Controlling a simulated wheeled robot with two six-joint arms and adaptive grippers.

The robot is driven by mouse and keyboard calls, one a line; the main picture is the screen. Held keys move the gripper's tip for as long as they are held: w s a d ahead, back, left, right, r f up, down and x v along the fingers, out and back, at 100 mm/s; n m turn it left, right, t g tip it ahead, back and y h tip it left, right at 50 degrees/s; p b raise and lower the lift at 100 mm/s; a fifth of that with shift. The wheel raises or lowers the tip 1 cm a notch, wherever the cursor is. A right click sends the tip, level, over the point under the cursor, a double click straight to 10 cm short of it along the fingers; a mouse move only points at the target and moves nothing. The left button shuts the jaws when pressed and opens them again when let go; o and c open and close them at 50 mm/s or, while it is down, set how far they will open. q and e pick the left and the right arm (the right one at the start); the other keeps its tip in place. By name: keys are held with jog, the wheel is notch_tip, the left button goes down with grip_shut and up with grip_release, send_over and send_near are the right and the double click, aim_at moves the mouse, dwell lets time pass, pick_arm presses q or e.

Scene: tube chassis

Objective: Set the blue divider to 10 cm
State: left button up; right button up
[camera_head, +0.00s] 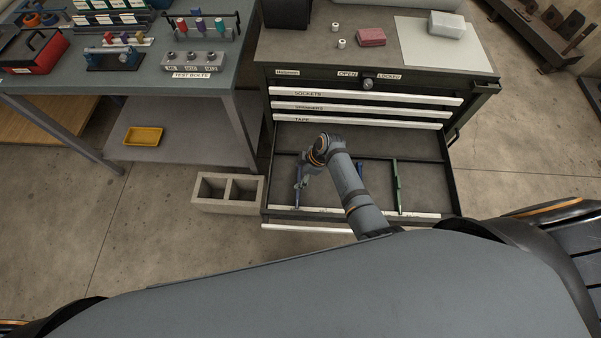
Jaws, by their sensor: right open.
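The lowest drawer (425,178) of the tool cabinet is pulled open. A crosswise bar splits it into a back and a front part. A blue strip-like divider (297,197) stands in the front part at the left, partly hidden by my right gripper (299,180). The gripper is open and right at this divider; I cannot tell whether it touches. Another blue piece (360,170) shows just right of my forearm, mostly hidden by it. A green divider (397,186) stands further right. I cannot read any scale on the drawer front. My left gripper is out of view.
Closed drawers labelled sockets and spanners sit above the open one (365,104). A concrete block (228,191) stands on the floor left of the drawer. A workbench (140,80) with tools is at the left, with a yellow tray (143,136) on its lower shelf.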

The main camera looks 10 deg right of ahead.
jog(key=v, duration=1.2)
